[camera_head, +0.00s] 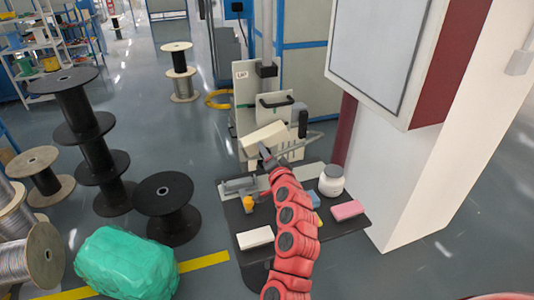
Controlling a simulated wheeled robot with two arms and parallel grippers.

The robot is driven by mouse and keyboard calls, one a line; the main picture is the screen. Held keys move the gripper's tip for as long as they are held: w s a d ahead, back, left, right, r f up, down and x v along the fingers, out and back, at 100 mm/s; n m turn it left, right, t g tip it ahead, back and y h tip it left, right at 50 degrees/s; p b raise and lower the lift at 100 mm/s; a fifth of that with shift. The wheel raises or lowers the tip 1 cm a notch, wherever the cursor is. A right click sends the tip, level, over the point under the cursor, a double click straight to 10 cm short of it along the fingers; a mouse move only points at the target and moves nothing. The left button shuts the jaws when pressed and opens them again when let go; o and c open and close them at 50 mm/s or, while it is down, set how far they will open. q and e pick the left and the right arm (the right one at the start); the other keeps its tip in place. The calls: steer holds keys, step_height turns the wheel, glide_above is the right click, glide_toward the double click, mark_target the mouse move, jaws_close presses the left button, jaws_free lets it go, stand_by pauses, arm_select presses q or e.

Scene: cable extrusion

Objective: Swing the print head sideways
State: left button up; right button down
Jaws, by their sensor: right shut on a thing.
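The print head looks like the cream block (264,137) on the front of the pale grey machine (243,92). A thin grey bar (300,142) runs to the right beside it, below a black knob (302,122). My right gripper (265,152) is at the end of the red arm that rises from the bottom of the view. It is shut at the lower edge of the cream block. The fingertips are small and partly hidden, so the exact grip point is unclear. My left gripper is not in view.
A dark worktop (288,232) holds a white jar (332,181), a pink block (347,210) and a cream block (255,238). A white pillar (405,180) with a screen stands close right. Black spools (165,205) and a green bundle (125,262) stand left.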

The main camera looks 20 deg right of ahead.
steer(key=shift+a+r+m+p, duration=0.15)
steer(key=shift+r+m+p, duration=0.85)
steer(key=shift+m, duration=0.6)
steer(key=shift+r, duration=0.1)
steer(key=shift+c, duration=2.2)
jaws_free()
